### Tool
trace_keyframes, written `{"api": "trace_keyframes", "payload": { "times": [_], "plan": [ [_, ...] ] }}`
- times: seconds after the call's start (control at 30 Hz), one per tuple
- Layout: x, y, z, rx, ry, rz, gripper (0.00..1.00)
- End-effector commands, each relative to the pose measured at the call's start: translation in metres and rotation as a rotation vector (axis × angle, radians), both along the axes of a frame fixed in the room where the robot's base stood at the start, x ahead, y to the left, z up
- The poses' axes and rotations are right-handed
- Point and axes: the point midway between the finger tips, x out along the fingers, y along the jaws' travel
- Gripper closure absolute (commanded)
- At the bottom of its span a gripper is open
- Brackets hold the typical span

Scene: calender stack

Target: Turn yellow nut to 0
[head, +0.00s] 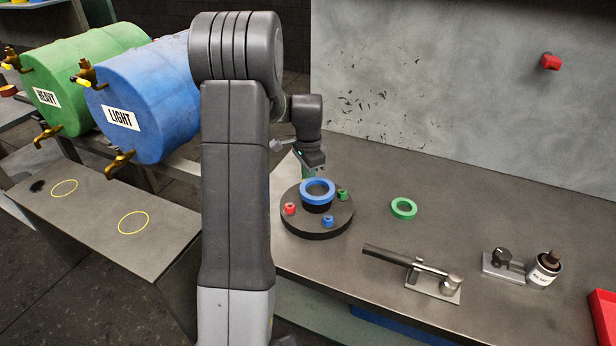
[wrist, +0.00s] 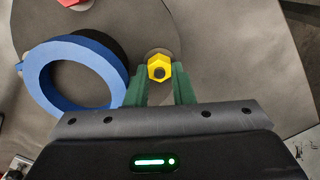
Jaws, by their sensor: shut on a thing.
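The yellow nut (wrist: 159,68) shows in the wrist view as a small hexagon with a dark centre, on a pale round spot near the rim of a dark round plate (head: 316,228). My gripper (wrist: 160,88) has its two green fingers on either side of the nut, shut on it. In the head view my gripper (head: 309,172) is at the far side of the plate, and the nut is hidden there. No number or mark beside the nut is readable.
A blue ring (head: 318,186) sits on a black hub at the plate's centre, close left of my fingers in the wrist view. Red (head: 290,208), blue (head: 327,221) and green (head: 342,195) nuts stand around it. A green ring (head: 404,208) lies on the bench to the right.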

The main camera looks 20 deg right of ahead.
Motion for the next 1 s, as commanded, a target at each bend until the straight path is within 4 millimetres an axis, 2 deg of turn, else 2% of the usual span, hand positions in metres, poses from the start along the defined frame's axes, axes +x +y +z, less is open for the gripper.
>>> {"api": "trace_keyframes", "payload": {
  "times": [0.4,0.97,1.0],
  "plan": [
    [0.0000,-0.0008,0.0017,-0.003,-0.004,-0.189,1.00],
    [0.0001,-0.0008,0.0021,-0.003,-0.005,-0.216,1.00],
    [0.0001,-0.0008,0.0021,-0.003,-0.005,-0.215,0.71]
  ]
}}
